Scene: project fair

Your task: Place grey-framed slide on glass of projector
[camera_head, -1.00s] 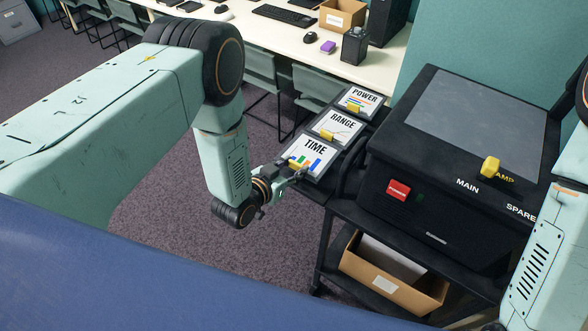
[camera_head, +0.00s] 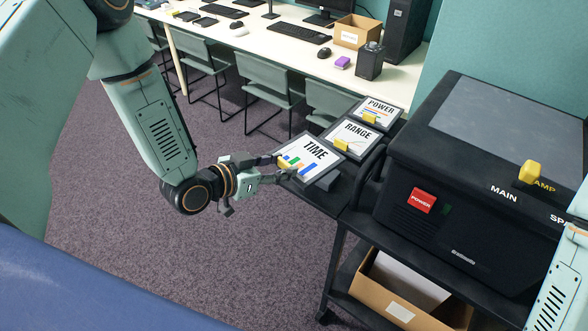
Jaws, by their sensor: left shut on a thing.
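The TIME slide (camera_head: 312,153), with a dark grey frame, a white face with coloured bars and a yellow tab, is tilted at the front of the slide row. My left gripper (camera_head: 284,165) is shut on its yellow tab side. Whether the slide touches the shelf under it is hard to tell. The RANGE slide (camera_head: 354,133) and POWER slide (camera_head: 379,110), also dark-framed with yellow tabs, lie behind it. The black projector (camera_head: 455,225) stands to the right, its grey glass (camera_head: 510,130) bare on top. My right gripper is out of view; only part of that arm shows at the right edge.
The projector has a red power button (camera_head: 421,200) and a yellow lamp knob (camera_head: 530,173). Its black cart holds a cardboard box (camera_head: 395,297) below. Chairs (camera_head: 265,80) and a desk (camera_head: 285,52) with computer gear stand behind. Free carpet lies left of the cart.

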